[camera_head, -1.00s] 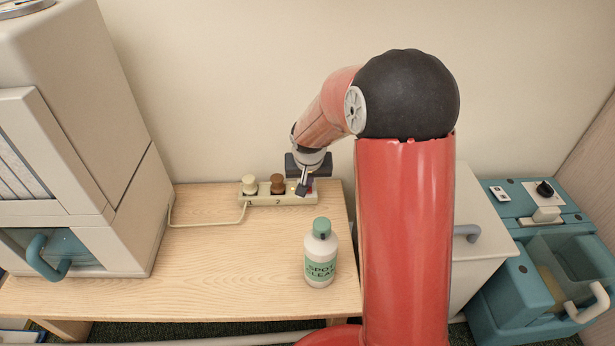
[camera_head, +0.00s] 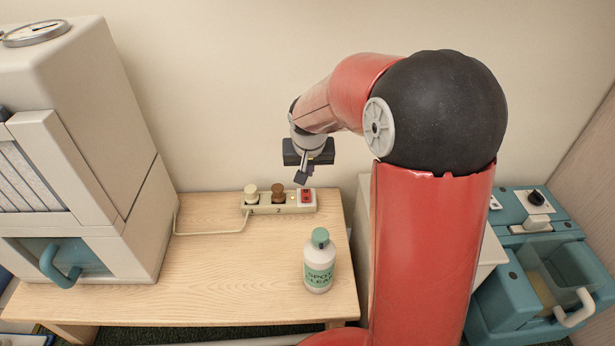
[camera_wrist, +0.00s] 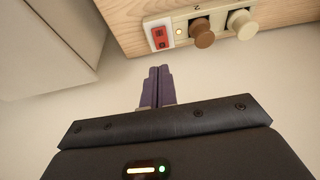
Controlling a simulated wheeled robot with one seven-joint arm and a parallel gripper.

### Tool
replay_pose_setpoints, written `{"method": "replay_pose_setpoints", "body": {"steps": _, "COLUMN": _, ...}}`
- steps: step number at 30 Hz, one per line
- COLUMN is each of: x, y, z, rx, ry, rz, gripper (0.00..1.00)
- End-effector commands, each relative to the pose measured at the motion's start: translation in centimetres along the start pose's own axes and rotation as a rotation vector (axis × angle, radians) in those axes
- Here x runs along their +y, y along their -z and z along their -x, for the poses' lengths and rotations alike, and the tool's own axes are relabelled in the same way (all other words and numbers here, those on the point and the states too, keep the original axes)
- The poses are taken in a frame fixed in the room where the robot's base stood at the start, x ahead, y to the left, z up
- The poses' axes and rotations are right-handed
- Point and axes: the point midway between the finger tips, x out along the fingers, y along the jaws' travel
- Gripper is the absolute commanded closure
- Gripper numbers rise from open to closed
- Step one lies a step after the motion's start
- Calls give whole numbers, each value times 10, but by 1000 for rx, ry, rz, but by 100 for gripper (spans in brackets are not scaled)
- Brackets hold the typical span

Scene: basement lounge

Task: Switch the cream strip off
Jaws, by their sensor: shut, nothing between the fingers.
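The cream strip (camera_head: 265,210) lies at the back of the wooden table, along the wall. It carries a cream plug (camera_head: 251,193), a brown plug (camera_head: 278,192) and, at its right end, a red rocker switch (camera_head: 306,195). In the wrist view the red switch (camera_wrist: 159,38) sits on a white plate beside a small yellowish lamp (camera_wrist: 178,31) that looks lit. My gripper (camera_head: 301,178) is shut and empty, above the switch end and apart from it. Its fingertips (camera_wrist: 160,71) show below the strip in the wrist view.
A white bottle with a green cap (camera_head: 319,262) stands on the table (camera_head: 220,275) in front of the strip. A large beige cabinet-like machine (camera_head: 90,130) is at left. A teal machine (camera_head: 540,260) is at right. The strip's cord runs left across the table.

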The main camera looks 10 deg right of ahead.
Motion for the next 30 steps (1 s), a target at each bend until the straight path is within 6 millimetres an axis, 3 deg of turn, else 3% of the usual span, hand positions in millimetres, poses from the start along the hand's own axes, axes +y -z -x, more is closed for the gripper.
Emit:
{"method": "replay_pose_setpoints", "body": {"steps": 3, "x": 0, "y": 1, "z": 19, "rx": 2, "ry": 1, "rz": 0, "gripper": 100}}
{"method": "replay_pose_setpoints", "body": {"steps": 7, "x": 0, "y": 0, "z": 28, "rx": 2, "ry": 1, "rz": 0, "gripper": 100}}
{"method": "replay_pose_setpoints", "body": {"steps": 20, "x": 0, "y": 1, "z": 31, "rx": 0, "ry": 1, "rz": 0, "gripper": 100}}
{"method": "replay_pose_setpoints", "body": {"steps": 30, "x": -7, "y": 13, "z": 37, "rx": -3, "ry": 2, "rz": 1, "gripper": 100}}
